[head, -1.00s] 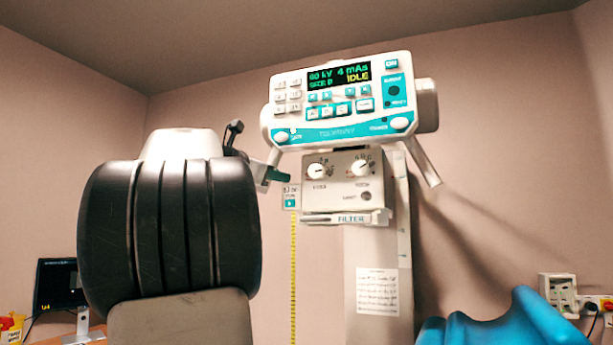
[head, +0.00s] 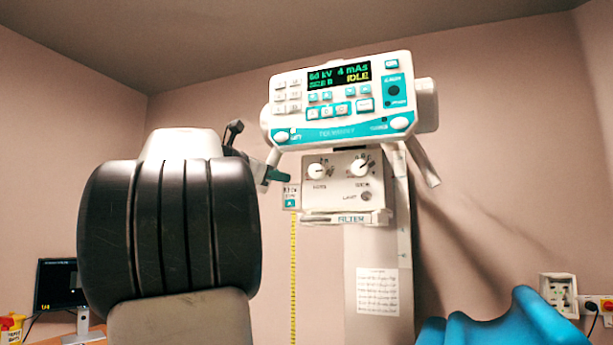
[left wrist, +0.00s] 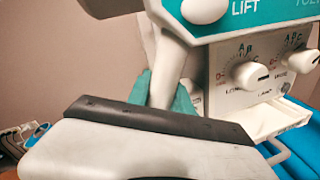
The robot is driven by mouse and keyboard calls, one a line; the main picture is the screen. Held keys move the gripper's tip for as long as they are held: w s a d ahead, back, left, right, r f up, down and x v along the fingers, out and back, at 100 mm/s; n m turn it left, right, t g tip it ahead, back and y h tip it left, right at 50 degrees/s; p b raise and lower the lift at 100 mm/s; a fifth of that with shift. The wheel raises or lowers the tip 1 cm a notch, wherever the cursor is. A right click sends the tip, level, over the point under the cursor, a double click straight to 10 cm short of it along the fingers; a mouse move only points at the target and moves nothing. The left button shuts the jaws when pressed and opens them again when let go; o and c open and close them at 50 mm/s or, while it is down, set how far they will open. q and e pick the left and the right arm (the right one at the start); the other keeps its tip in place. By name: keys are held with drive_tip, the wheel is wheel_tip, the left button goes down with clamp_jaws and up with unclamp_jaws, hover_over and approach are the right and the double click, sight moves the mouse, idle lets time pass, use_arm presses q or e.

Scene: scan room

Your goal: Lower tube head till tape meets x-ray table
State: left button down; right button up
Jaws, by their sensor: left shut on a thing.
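The tube head (head: 340,105) is a white and teal console with a lit display reading IDLE, in the upper middle of the head view. Below it is a collimator box (head: 341,185) with two knobs. The yellow tape (head: 293,280) hangs straight down at the box's left side; its lower end is out of view. My left gripper (head: 270,173) is shut on the tube head's left handle. In the left wrist view its teal pads close around the white handle (left wrist: 169,62), under the word LIFT. The x-ray table top cannot be made out. My right gripper is out of view.
A white column (head: 375,250) with a paper note stands behind the tube head. A blue curved object (head: 500,325) is at the lower right. A monitor (head: 58,284) stands at the far left. Wall sockets (head: 558,296) are at the right. My arm hides the left middle.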

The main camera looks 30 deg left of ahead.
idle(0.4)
use_arm(q)
wheel_tip(320, 180, down, 12)
idle(0.4)
drive_tip(key=c, duration=1.4)
unclamp_jaws()
drive_tip(key=shift+c, duration=0.2)
drive_tip(key=shift+s, duration=0.1)
drive_tip(key=s, duration=0.7)
drive_tip(key=shift+s+a, duration=0.3)
drive_tip(key=shift+a, duration=0.1)
